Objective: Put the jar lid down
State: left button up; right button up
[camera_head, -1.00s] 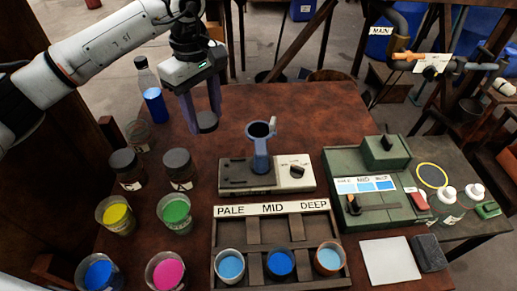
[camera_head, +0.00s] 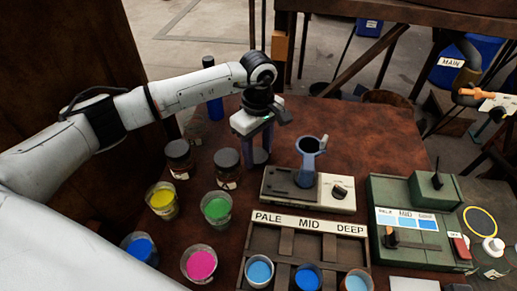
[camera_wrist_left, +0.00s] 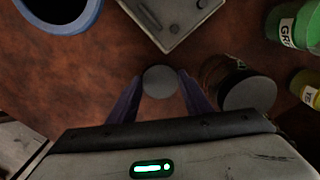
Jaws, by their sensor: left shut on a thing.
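My left gripper (camera_head: 259,152) points down over the table, between a dark-lidded jar (camera_head: 227,166) and the grey stirrer unit (camera_head: 307,190). It is shut on the jar lid (camera_head: 260,158), a dark disc between the fingertips. In the left wrist view the lid (camera_wrist_left: 160,82) is a round grey disc between the two purple-blue fingers (camera_wrist_left: 158,92). The lid is low over the brown tabletop (camera_head: 350,130); whether it touches the wood I cannot tell. An open glass jar (camera_head: 195,129) is partly visible behind my arm.
A second dark-lidded jar (camera_head: 178,156) and yellow (camera_head: 161,199), green (camera_head: 216,207) and pink (camera_head: 199,262) pots stand left. A blue bottle (camera_head: 213,95) is behind my arm. The PALE MID DEEP rack (camera_head: 300,237) is in front. Bare table lies behind the stirrer.

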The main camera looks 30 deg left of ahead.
pick_arm(q)
jog(key=shift+f, duration=0.15)
jog(key=o, duration=1.2)
jog(key=shift+c, duration=0.2)
